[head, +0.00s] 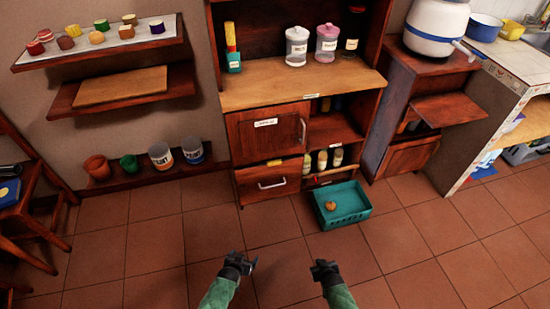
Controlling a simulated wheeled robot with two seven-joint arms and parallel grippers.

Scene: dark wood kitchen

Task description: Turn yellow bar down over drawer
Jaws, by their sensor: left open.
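A small yellow bar (274,162) sits at the top edge of the lower drawer (268,182), just below the cabinet door (268,133). It looks roughly level, but it is too small to tell its exact turn. The drawer has a pale handle and appears closed. My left gripper (252,264) is open and empty, low in the view over the floor, well in front of the drawer. My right gripper (318,264) is also over the floor, to the right of the left one; its jaws are too small to read. Neither gripper touches the cabinet.
A teal crate (360,211) with a round orange-brown item stands on the floor right of the drawer. Bottles (322,160) stand on the open shelf beside it. Pots (161,156) line a low shelf at left. The tiled floor in front of the drawer is clear.

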